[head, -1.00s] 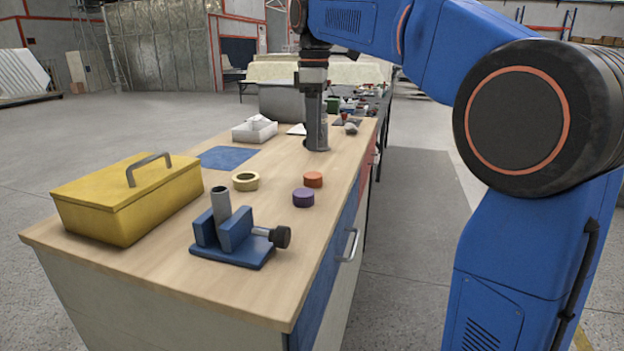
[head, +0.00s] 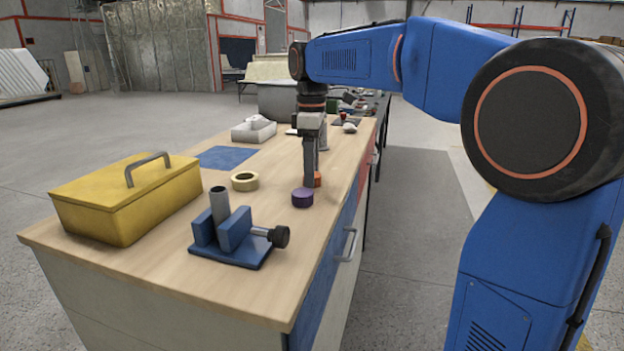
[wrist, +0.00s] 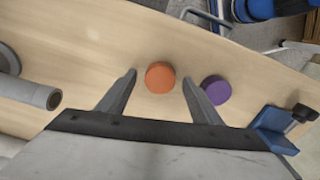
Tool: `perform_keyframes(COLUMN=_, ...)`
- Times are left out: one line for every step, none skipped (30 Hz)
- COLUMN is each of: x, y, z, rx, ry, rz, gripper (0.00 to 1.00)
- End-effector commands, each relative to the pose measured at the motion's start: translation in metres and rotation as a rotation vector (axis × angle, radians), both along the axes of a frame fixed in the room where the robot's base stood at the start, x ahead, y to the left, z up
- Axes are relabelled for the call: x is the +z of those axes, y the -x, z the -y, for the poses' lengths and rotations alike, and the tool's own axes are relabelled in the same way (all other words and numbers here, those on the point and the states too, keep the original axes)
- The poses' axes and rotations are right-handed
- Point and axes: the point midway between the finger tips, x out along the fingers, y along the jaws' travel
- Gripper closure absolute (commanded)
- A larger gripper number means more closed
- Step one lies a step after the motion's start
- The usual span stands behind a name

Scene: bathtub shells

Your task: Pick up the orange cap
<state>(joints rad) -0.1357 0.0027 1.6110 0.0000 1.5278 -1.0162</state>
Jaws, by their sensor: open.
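The orange cap (wrist: 160,77) lies on the wooden bench top, between and just beyond the fingertips in the wrist view. In the head view the orange cap (head: 317,180) is partly hidden behind my gripper's fingers. My gripper (head: 311,182) points down at the bench beside the cap. In the wrist view my gripper (wrist: 158,82) is open, its two fingers spread apart with nothing held. A purple cap (wrist: 216,89) lies close to the right fingertip in the wrist view; the purple cap (head: 302,197) also shows in the head view, nearer the camera.
A blue vise (head: 235,238) holding a grey tube stands at the front. A tape roll (head: 245,181) lies left of the caps. A yellow toolbox (head: 125,198) sits at the left. A grey cylinder (wrist: 25,85) lies left in the wrist view. A white tray (head: 254,131) stands farther back.

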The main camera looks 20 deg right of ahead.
Motion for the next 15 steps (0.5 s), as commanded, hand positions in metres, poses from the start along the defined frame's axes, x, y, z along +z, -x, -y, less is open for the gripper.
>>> perform_keyframes(x=0.0001, y=0.0, z=0.0, rx=0.0, ry=0.0, rz=0.0, gripper=0.41)
perform_keyframes(x=0.0002, y=0.0, z=0.0, rx=0.0, ry=0.0, rz=0.0, gripper=0.41)
perform_keyframes(x=0.0002, y=0.0, z=0.0, rx=0.0, ry=0.0, rz=0.0, gripper=0.41)
perform_keyframes(x=0.0002, y=0.0, z=0.0001, rx=0.0, ry=0.0, rz=0.0, gripper=0.41)
perform_keyframes(x=0.0002, y=0.0, z=0.0001, rx=0.0, ry=0.0, rz=0.0, gripper=0.48)
perform_keyframes(x=0.0003, y=0.0, z=0.0001, rx=0.0, ry=0.0, rz=0.0, gripper=0.58)
perform_keyframes(x=0.0003, y=0.0, z=0.0001, rx=0.0, ry=0.0, rz=0.0, gripper=0.65)
perform_keyframes(x=0.0003, y=0.0, z=0.0001, rx=0.0, ry=0.0, rz=0.0, gripper=0.72)
perform_keyframes(x=0.0003, y=0.0, z=0.0001, rx=0.0, ry=0.0, rz=0.0, gripper=0.81)
perform_keyframes(x=0.0003, y=0.0, z=0.0001, rx=0.0, ry=0.0, rz=0.0, gripper=0.82)
perform_keyframes(x=0.0004, y=0.0, z=0.0001, rx=0.0, ry=0.0, rz=0.0, gripper=0.82)
perform_keyframes(x=0.0004, y=0.0, z=0.0001, rx=0.0, ry=0.0, rz=0.0, gripper=0.82)
perform_keyframes(x=0.0004, y=0.0, z=0.0001, rx=0.0, ry=0.0, rz=0.0, gripper=0.82)
perform_keyframes(x=0.0004, y=0.0, z=0.0001, rx=0.0, ry=0.0, rz=0.0, gripper=0.82)
perform_keyframes(x=0.0004, y=0.0, z=0.0001, rx=0.0, ry=0.0, rz=0.0, gripper=0.82)
